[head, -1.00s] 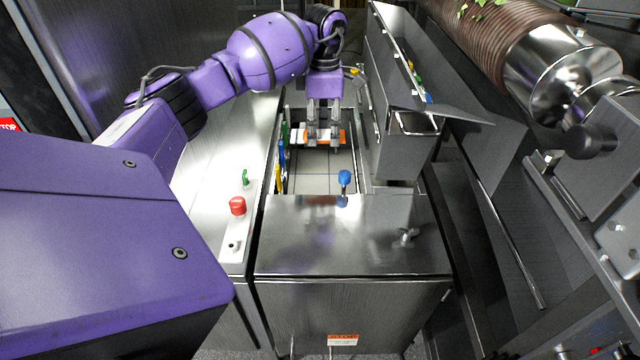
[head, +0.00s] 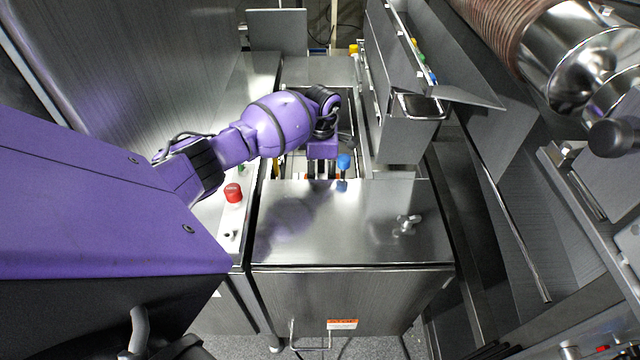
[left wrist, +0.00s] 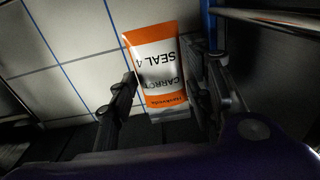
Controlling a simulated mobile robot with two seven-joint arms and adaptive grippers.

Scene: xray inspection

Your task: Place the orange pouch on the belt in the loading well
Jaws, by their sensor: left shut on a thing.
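The orange and white pouch (left wrist: 158,62), printed "SEAL 4" and "CARROT", is between the fingers of my left gripper (left wrist: 168,80) in the left wrist view. The gripper is shut on it. The pale belt with blue grid lines (left wrist: 65,50) lies behind the pouch; I cannot tell whether the pouch touches it. My right gripper is not in view.
A blue-topped knob (head: 343,161) stands close to the right of the gripper. The steel cover (head: 350,225) borders the well in front. A raised steel housing (head: 405,140) stands on the right. A red button (head: 233,192) is on the left panel.

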